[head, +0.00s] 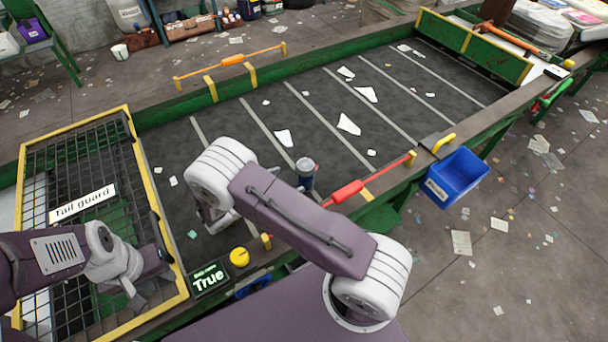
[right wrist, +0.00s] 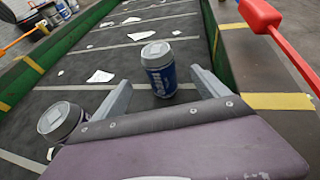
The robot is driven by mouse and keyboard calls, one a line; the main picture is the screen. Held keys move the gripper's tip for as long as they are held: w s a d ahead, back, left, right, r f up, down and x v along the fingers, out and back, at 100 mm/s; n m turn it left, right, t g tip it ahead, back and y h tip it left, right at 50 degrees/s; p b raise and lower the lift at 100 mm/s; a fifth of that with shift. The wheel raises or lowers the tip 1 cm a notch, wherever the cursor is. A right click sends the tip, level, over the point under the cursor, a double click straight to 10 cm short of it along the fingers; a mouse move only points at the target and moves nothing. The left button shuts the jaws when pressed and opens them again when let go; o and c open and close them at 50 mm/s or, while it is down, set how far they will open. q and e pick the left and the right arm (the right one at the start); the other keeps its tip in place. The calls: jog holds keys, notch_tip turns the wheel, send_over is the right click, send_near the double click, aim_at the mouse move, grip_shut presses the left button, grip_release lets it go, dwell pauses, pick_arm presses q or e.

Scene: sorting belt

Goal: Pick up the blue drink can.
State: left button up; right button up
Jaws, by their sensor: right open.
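A blue drink can (right wrist: 160,78) with a silver top and white lettering stands upright on the dark belt in the right wrist view. It shows between the two grey fingers of my right gripper (right wrist: 162,82), which is open; I cannot tell whether the can is within their reach. A second silver-topped can (right wrist: 62,119) is at the left, outside the left finger and partly hidden. In the head view one can (head: 305,173) stands beside my right arm. My right gripper is mostly hidden behind the arm there. My left gripper (head: 130,287) is over the mesh guard; its fingers are unclear.
White scraps (head: 348,124) lie on the belt (head: 270,95). A red-handled bar (head: 347,192) runs along the near edge, and an orange one (head: 232,61) along the far edge. A blue bin (head: 455,178) hangs outside the near rail. The yellow-framed Tail guard (head: 84,204) covers the left end.

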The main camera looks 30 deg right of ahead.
aim_at(299, 175)
pick_arm(q)
jog(key=shift+a+f, duration=0.15)
jog(key=shift+f, duration=0.05)
jog(key=shift+w+d+f+b, duration=0.2)
jog(key=shift+d+f+b, duration=0.15)
jog(key=shift+d+b, duration=0.2)
pick_arm(e)
jog(key=x, duration=0.5)
pick_arm(q)
jog(key=shift+a+f, duration=0.15)
pick_arm(e)
jog(key=shift+w+d, duration=0.1)
jog(key=shift+d, duration=0.25)
pick_arm(q)
jog(key=shift+s+f+b, duration=0.15)
jog(key=shift+f+b, duration=0.35)
jog(key=shift+b, duration=0.1)
pick_arm(e)
jog(key=x, duration=0.3)
jog(key=shift+w+d+f, duration=0.1)
jog(key=shift+w+d, duration=0.1)
jog(key=shift+d, duration=0.15)
jog(key=shift+w+d, duration=0.15)
jog(key=shift+d, duration=0.05)
jog(key=shift+a, duration=0.15)
jog(key=c, duration=1.4)
